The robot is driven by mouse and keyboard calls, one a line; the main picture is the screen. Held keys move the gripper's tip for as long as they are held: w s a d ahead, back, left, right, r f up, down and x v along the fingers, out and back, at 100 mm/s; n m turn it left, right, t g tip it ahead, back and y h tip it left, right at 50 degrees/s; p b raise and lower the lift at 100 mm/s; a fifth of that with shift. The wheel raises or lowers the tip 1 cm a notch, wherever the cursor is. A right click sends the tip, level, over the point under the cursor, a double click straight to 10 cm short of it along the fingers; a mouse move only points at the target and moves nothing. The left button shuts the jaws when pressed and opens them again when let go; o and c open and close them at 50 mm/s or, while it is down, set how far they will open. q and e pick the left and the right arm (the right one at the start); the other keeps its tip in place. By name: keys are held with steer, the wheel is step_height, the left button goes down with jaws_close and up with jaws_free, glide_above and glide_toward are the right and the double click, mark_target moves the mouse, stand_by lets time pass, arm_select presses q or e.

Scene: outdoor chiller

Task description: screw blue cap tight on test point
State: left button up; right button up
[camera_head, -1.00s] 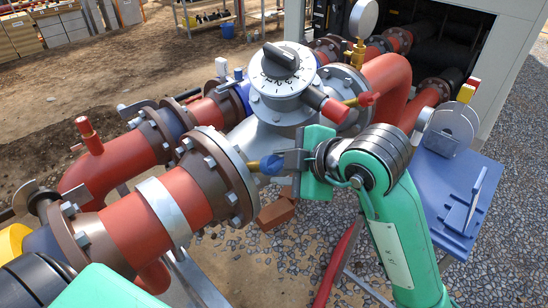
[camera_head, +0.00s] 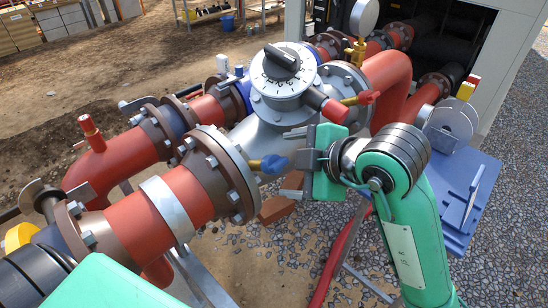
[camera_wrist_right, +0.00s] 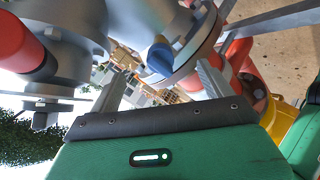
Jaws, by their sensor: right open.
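The blue cap (camera_head: 274,164) sits at the end of the short brass test point (camera_head: 254,165), on the side of the grey valve body below the dial. The blue cap also shows in the wrist view (camera_wrist_right: 160,60), between the two spread fingers. My right gripper (camera_head: 294,157) is open just right of the cap, with one finger above and one below its level. In the wrist view my right gripper (camera_wrist_right: 161,80) holds nothing. Whether the cap is fully seated cannot be told. Of my left arm only a green and black part shows at lower left; its gripper is out of view.
Red flanged pipes (camera_head: 180,198) run left of the valve. A blue stand (camera_head: 474,185) is at right. Gravel and bare ground lie below.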

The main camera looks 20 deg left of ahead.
steer(key=p+v, duration=0.5)
steer(key=v, duration=0.4)
steer(key=b+v, duration=0.1)
steer(key=v, duration=1.2)
steer(key=shift+d+r, duration=0.2)
steer(key=shift+d, duration=0.1)
